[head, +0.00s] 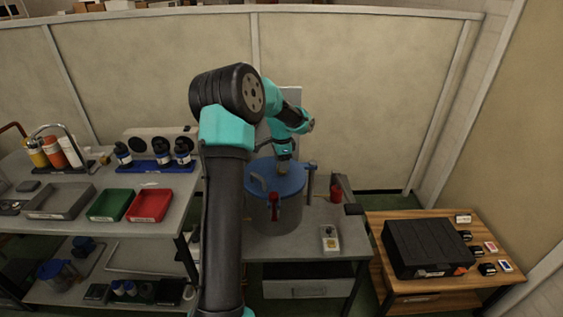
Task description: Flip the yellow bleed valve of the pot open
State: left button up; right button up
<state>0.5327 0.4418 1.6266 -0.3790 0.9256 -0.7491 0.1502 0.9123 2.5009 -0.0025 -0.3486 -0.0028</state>
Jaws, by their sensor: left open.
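The pot is a grey cylinder (288,218) with a blue lid (291,186), standing on a grey table in the middle of the head view. A red clamp-like part (274,203) shows on its front side. My left gripper (284,169) is over the lid, small in the picture, and open. I cannot tell whether it touches the lid. My right gripper is not in view.
A metal post (311,182) and a red object (336,191) stand right of the pot. A small box with a button (329,238) lies at the table's front right. A shelf with trays (150,205) is on the left, a black case (425,247) on the right.

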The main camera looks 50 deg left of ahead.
pick_arm(q)
jog(key=shift+r, duration=0.1)
notch_tip(320, 180, up, 17)
dwell(0.7)
dwell(0.3)
jog(key=w+d+f+n+h, duration=0.1)
jog(key=w+d+f, duration=0.1)
jog(key=d+f, duration=1.1)
jog(key=w+d+f+n+h, duration=0.1)
jog(key=w+d+f+h, duration=0.15)
jog(key=d+f, duration=1.05)
jog(key=s+d+f+n, duration=0.4)
jog(key=s+d+f, duration=1.2)
jog(key=s+f, duration=0.3)
jog(key=shift+f+n+t, duration=0.3)
jog(key=shift+f+t, duration=0.05)
jog(key=shift+t, duration=0.05)
